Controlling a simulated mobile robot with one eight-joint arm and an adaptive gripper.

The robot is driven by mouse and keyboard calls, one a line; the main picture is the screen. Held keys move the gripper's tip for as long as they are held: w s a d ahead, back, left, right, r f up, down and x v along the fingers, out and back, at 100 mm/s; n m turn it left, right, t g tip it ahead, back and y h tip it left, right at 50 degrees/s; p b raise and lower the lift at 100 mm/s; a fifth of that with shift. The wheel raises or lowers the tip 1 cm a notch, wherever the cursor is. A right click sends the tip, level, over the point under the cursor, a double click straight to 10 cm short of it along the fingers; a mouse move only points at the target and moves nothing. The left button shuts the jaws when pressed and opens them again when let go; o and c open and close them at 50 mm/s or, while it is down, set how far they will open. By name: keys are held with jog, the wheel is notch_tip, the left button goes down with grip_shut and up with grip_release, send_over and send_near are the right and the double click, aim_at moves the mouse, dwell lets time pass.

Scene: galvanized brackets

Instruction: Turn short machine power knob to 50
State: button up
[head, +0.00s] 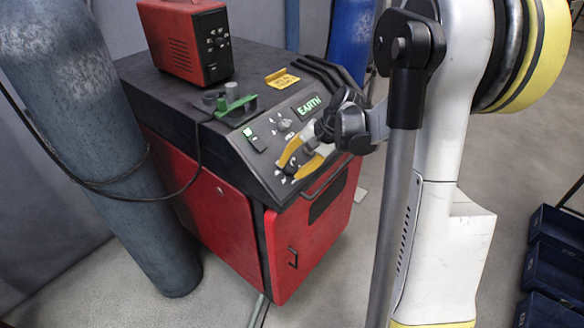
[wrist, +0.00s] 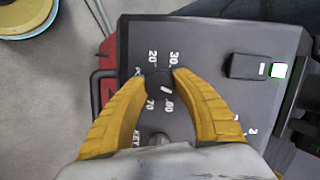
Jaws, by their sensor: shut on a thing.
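The short machine (head: 215,215) is a red cabinet with a black top and a sloped black control panel (head: 262,170). Its power knob (wrist: 160,83) is small, round and black with a short white pointer line. White numbers 20, 30, 60 and 70 show around it in the wrist view; other numbers are hidden by the fingers. My gripper (wrist: 162,78) has two yellow fingers, shut on the knob from both sides. In the head view my gripper (head: 290,164) reaches the panel's lower right part from the right, and the knob's reading cannot be told there.
A black rocker switch (wrist: 246,66) with a green-lit square (wrist: 278,70) sits on the panel. A small red unit (head: 187,42) and a green clamp (head: 236,107) rest on top. A grey cylinder (head: 95,130) stands left; blue bins (head: 552,255) are at right.

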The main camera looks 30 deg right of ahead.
jog(key=shift+m, duration=0.4)
jog(key=o, duration=0.9)
jog(key=shift+a, duration=0.1)
jog(key=shift+o, duration=0.2)
jog(key=v, duration=1.2)
jog(key=shift+f, duration=0.1)
